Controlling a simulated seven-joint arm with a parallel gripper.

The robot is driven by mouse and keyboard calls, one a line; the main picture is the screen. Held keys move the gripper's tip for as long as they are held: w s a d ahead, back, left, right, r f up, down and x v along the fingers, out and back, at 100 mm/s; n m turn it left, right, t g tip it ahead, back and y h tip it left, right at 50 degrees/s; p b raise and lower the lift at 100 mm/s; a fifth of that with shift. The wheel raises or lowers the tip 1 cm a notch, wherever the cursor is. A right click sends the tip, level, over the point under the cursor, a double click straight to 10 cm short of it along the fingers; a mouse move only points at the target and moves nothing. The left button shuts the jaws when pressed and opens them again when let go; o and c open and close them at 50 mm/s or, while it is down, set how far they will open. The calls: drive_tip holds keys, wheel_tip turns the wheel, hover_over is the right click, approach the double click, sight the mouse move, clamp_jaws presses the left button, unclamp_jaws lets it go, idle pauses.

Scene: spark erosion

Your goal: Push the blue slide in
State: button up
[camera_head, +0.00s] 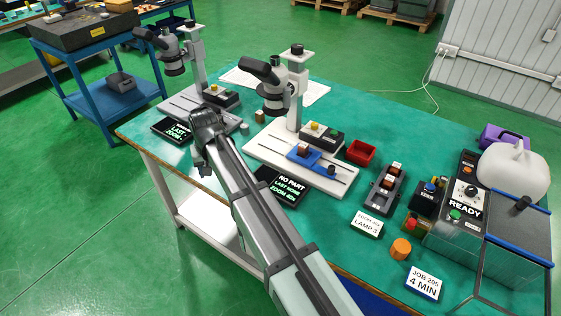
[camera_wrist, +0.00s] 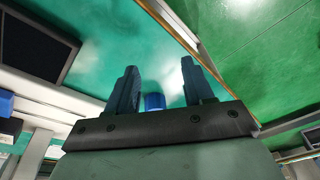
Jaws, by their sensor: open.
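A blue piece (camera_wrist: 7,104) at the left edge is unclear.
A second microscope (camera_head: 177,55) stands at left. A READY machine (camera_head: 465,210) stands far right. My arm crosses the table's front.

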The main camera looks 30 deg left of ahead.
drive_tip(key=shift+s+d+n, duration=0.2)
drive_tip(key=shift+d+n, duration=0.1)
drive_tip(key=shift+d, duration=0.1)
drive_tip(key=w+d+r+n+g+h, duration=0.1)
drive_tip(key=w+d+r+n+h, duration=0.1)
drive_tip(key=d, duration=0.4)
drive_tip(key=m, duration=0.5)
approach(332, 166)
wheel_tip(332, 166, down, 10)
drive_tip(key=shift+s+r, duration=0.1)
drive_tip(key=shift+c, duration=0.2)
clamp_jaws()
